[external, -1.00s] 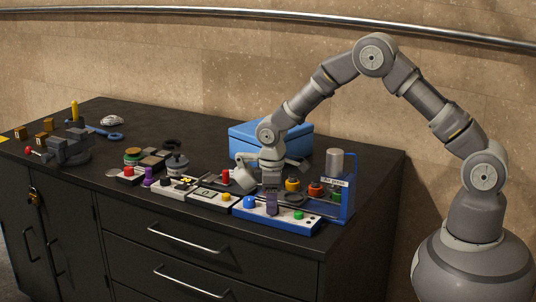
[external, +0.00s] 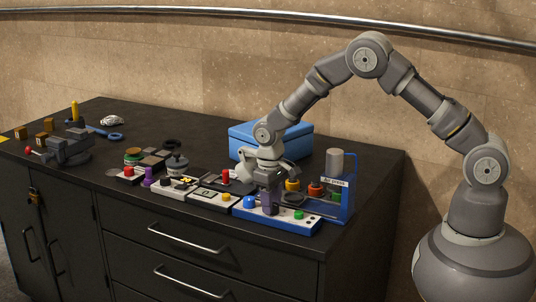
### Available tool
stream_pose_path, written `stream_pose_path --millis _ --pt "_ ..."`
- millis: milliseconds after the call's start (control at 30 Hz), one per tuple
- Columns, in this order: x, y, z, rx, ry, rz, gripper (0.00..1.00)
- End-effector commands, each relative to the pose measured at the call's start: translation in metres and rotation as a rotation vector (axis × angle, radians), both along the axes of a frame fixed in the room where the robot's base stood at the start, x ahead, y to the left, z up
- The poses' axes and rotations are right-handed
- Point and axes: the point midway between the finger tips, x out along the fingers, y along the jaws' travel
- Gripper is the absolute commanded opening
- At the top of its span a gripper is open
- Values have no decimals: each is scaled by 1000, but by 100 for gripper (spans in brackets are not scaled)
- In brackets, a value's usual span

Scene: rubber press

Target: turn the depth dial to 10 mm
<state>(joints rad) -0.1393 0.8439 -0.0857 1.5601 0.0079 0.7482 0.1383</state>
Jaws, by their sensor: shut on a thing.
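The rubber press (external: 349,190) stands at the right end of the counter, with a blue frame and a grey cylinder on top. Its low blue base (external: 290,226) has a light top panel with a blue knob (external: 250,202) at the left and a green button (external: 311,216) at the right. My gripper (external: 269,208) points straight down onto this panel, just right of the blue knob. Its fingers are shut on what looks like the depth dial, which they hide almost wholly. No scale or reading can be made out.
A blue box (external: 262,141) stands behind my wrist. Yellow, orange and green round parts (external: 293,185) stand close to the right of my gripper. A vise (external: 72,147) is far left.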

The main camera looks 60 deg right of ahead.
Motion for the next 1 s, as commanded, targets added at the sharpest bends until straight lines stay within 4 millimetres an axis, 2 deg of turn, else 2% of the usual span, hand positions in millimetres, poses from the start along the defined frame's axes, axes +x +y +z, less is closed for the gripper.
stream_pose_path --millis 367,400,467,500,800,867,1000 --pt "1 0 1 0 -3 -3 6" --pt "1 0 1 0 -3 -2 46" --pt "1 0 1 0 -3 -2 60" --pt "1 0 1 0 -3 -2 62" --pt "1 0 4 0 -2 -2 62" --pt "1 1 11 1 -2 -2 62" --pt "1 2 37 1 -4 -2 62"
